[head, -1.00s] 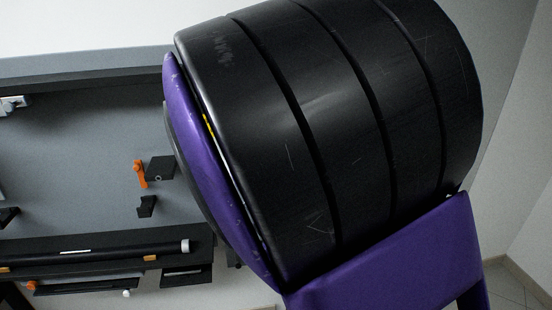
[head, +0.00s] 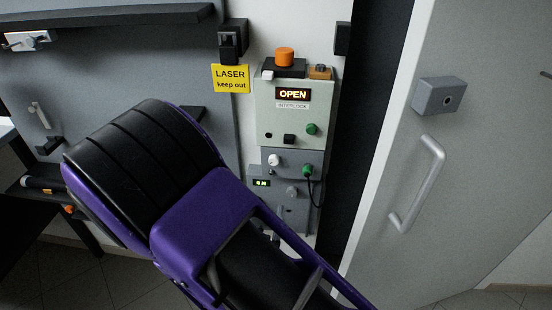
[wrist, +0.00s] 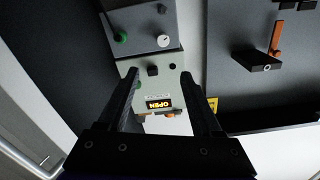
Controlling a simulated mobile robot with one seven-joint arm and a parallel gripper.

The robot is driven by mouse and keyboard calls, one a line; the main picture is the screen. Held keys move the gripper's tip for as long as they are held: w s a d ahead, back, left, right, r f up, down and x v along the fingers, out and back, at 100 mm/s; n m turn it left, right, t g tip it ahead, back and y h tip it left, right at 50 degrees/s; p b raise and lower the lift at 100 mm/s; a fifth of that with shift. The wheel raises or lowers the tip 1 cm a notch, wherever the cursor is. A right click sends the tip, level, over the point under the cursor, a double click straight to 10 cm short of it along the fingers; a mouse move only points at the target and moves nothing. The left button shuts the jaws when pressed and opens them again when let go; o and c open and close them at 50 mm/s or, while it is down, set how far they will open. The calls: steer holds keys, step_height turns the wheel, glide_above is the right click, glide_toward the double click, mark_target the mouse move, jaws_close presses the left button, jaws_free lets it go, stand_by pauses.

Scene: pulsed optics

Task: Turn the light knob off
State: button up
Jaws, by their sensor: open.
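A pale green interlock box (head: 263,113) with a lit "OPEN" display hangs on the wall. It carries a green knob (head: 311,128) and a small black knob (head: 289,139). The grey panel below has a white knob (head: 274,160), a green plug or knob (head: 307,170) and a grey knob (head: 291,190). I cannot tell which one is the light knob. In the wrist view, where the box appears upside down, my gripper (wrist: 160,74) is open and empty. Its fingers frame the black knob (wrist: 152,70), with the white knob (wrist: 164,41) beyond. Contact is not visible.
My arm covers the lower left of the head view and part of the lower panel. A yellow laser sign (head: 231,78) is left of the box. A grey door with a handle (head: 418,184) stands at right. A cable hangs from the green plug.

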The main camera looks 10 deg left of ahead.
steer(key=p, duration=0.1)
glide_toward(273, 162)
steer(key=w, duration=0.9)
steer(key=shift+r, duration=0.1)
steer(key=shift+c, duration=0.3)
jaws_close()
